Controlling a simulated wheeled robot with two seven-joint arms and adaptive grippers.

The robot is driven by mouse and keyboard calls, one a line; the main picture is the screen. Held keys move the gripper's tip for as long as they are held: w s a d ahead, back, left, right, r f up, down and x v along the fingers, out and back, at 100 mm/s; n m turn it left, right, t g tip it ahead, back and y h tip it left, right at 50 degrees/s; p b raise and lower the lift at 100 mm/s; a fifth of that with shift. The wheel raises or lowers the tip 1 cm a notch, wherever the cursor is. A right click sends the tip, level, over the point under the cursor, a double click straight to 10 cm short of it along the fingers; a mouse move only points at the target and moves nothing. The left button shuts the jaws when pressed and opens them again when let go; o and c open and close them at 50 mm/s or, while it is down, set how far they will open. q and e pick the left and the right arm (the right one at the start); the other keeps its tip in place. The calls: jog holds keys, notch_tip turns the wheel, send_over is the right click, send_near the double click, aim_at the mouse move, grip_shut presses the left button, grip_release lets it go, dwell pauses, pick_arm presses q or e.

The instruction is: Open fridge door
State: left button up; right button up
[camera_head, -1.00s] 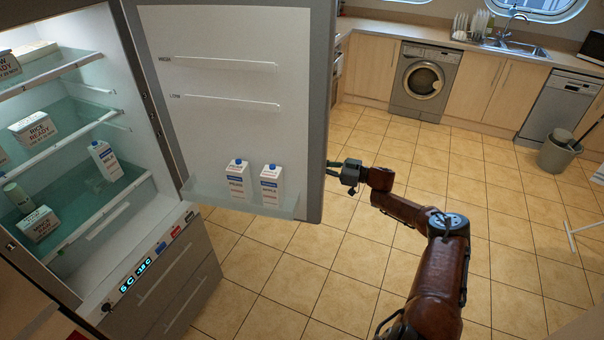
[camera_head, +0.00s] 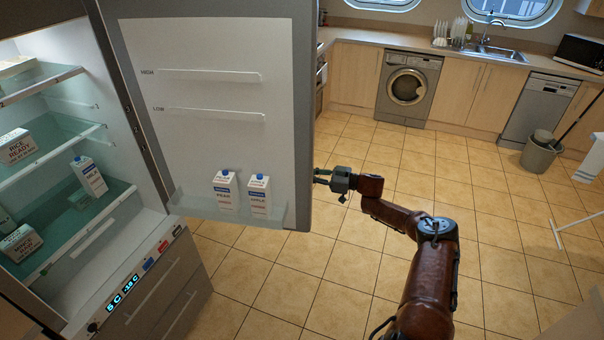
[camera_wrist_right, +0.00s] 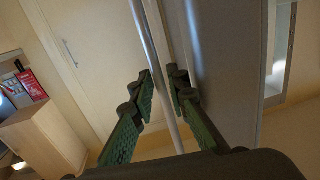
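The fridge door (camera_head: 216,112) stands wide open, its white inner face toward the head camera, with two cartons (camera_head: 242,195) in its bottom shelf. The open fridge interior is at left. My right gripper (camera_head: 318,176) is at the door's right edge, its two fingers apart. In the right wrist view the long metal door handle (camera_wrist_right: 149,40) runs between the two green fingers (camera_wrist_right: 160,78), with gaps visible beside it. The fingers look open around it. The handle is hidden in the head view. My left gripper is out of view.
Fridge shelves hold food boxes (camera_head: 16,147) and a carton (camera_head: 89,177); drawers (camera_head: 165,290) are below. Tiled floor (camera_head: 290,270) is free right of the door. A washing machine (camera_head: 407,88), counter and dishwasher (camera_head: 540,108) line the back. A bin (camera_head: 540,155) stands at right.

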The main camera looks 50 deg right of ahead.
jog(key=v, duration=1.1)
jog(key=shift+s, duration=0.15)
jog(key=shift+d, duration=0.15)
